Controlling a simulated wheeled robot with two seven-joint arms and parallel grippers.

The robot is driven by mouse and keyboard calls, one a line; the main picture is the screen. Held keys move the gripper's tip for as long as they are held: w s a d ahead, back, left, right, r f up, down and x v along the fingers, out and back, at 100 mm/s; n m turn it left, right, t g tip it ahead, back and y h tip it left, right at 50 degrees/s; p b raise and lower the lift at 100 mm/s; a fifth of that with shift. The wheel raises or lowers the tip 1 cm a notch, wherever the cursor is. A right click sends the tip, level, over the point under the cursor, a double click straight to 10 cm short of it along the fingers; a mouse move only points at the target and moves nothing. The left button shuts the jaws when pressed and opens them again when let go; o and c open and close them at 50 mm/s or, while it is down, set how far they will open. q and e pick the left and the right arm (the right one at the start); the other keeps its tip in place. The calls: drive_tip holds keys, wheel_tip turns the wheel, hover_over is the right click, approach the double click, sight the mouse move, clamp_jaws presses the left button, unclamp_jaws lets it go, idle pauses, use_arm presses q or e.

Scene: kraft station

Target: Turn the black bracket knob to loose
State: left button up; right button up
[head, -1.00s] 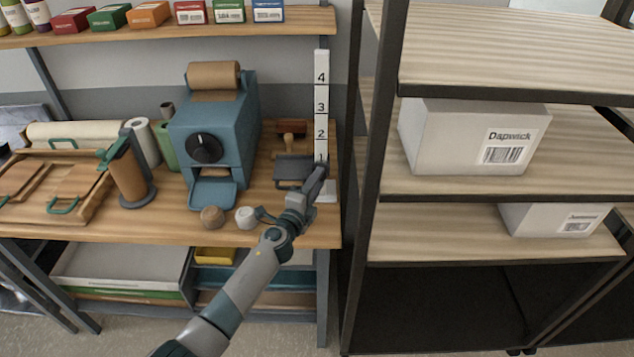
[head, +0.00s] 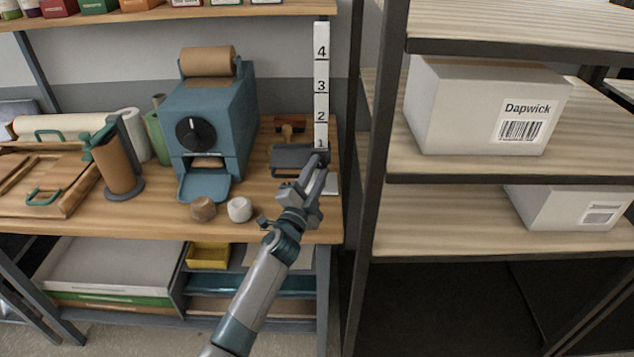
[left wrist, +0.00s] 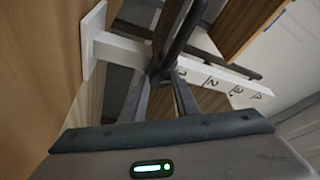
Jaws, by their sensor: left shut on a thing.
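A white upright post (head: 321,95) with the numbers 1 to 4 stands at the right end of the wooden bench. The black bracket knob (head: 323,158) is low on the post, just below the 1, and is mostly hidden by my fingers. My left gripper (head: 319,170) reaches it from the front and is shut on it. In the left wrist view, the two fingertips (left wrist: 167,82) close on the dark knob (left wrist: 160,74) in front of the white post (left wrist: 215,76). The knob's setting cannot be read. My right gripper is not in view.
A dark grey flat piece (head: 292,157) lies left of the post, with a brown-handled stamp (head: 290,127) behind. A blue machine (head: 212,115) and two small round pieces, brown (head: 203,208) and white (head: 239,209), stand further left. A shelf rack (head: 375,160) is close on the right.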

use_arm(q)
drive_tip(key=shift+f+n+b, duration=0.15)
drive_tip(key=shift+n+b, duration=0.45)
drive_tip(key=shift+n, duration=0.1)
drive_tip(key=o, duration=1.1)
drive_tip(key=shift+c, duration=0.2)
drive_tip(key=shift+s, duration=0.1)
